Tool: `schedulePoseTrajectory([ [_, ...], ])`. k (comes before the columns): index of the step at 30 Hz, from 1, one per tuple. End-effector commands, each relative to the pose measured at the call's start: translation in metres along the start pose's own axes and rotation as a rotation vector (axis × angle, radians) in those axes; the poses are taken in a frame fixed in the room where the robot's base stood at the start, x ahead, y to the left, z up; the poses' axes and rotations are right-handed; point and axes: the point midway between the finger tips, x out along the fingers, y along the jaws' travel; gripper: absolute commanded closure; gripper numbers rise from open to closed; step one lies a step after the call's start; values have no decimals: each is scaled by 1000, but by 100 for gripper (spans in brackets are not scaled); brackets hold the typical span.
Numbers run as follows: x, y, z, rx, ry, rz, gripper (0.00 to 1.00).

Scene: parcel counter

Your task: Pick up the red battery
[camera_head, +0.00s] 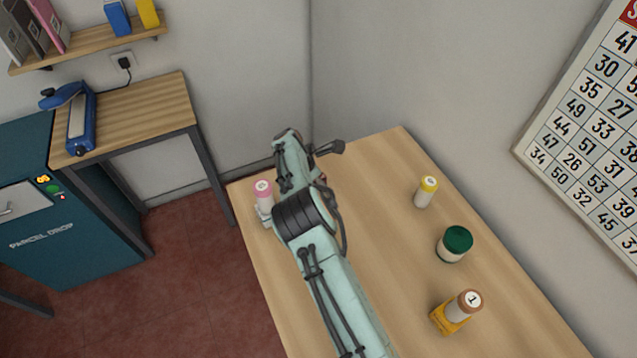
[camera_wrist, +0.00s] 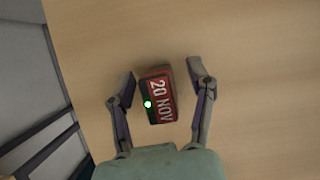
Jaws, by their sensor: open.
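My gripper is open, with a finger on each side and visible gaps to the block. I cannot tell how far above the table the fingertips are. In the head view my arm covers the battery.
On the table (camera_head: 390,155), a pink-topped container (camera_head: 263,193) stands left of my arm. To the right are a yellow-capped bottle (camera_head: 426,192), a green-lidded jar (camera_head: 455,244) and a brown-topped container by an orange-yellow block (camera_head: 449,320). A teal parcel drop (camera_head: 75,230) stands left.

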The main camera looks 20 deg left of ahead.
Motion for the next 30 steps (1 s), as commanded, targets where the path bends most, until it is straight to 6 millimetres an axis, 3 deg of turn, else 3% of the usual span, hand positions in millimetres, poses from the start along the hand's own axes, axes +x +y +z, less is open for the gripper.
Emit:
schedulePoseTrajectory([
  [8, 2, 0, 0, 1, 0, 1, 46],
  [13, 2, 0, 0, 1, 0, 1, 99],
  [25, 1, 0, 1, 1, 0, 1, 100],
  [30, -12, 1, 6, 2, 0, 4, 100],
])
